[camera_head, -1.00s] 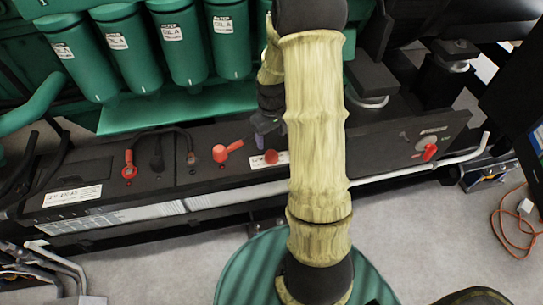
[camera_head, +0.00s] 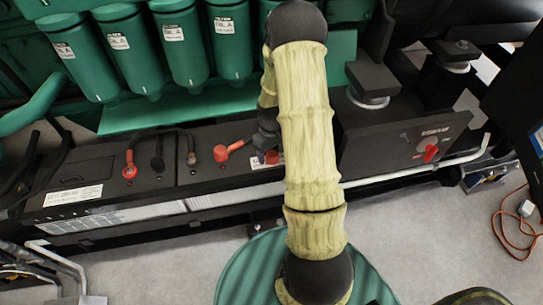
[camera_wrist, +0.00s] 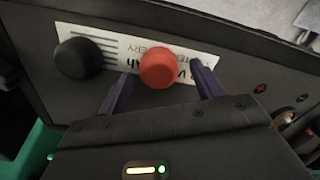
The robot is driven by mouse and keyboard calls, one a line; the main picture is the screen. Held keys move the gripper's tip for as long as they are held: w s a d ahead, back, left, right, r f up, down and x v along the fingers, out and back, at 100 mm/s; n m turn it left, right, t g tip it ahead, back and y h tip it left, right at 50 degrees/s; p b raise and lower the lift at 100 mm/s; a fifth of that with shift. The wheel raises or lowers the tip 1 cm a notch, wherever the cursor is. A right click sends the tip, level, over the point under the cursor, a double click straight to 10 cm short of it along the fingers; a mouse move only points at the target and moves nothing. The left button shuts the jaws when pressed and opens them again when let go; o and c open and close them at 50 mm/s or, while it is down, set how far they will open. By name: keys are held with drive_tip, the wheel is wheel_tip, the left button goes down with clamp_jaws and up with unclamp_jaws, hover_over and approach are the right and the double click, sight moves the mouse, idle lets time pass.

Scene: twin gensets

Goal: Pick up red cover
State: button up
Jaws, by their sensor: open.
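The red cover (camera_wrist: 158,68) is a round red cap on the dark battery top, beside a white label, in the wrist view. In the head view the red cover (camera_head: 272,157) is partly hidden by my gripper (camera_head: 266,147). My gripper (camera_wrist: 164,78) is open, with one purple finger on each side of the red cover in the wrist view. The cover is not clamped. I cannot tell whether either finger touches it.
A black round cap (camera_wrist: 77,58) sits left of the cover. Red terminal boots (camera_head: 221,153) with cables, a red switch (camera_head: 431,153) and green oil filters (camera_head: 181,45) surround the batteries. A pale pipe (camera_head: 400,174) runs along the front right.

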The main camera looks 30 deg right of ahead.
drive_tip(key=shift+f, duration=0.4)
drive_tip(key=shift+s, duration=0.1)
drive_tip(key=c, duration=1)
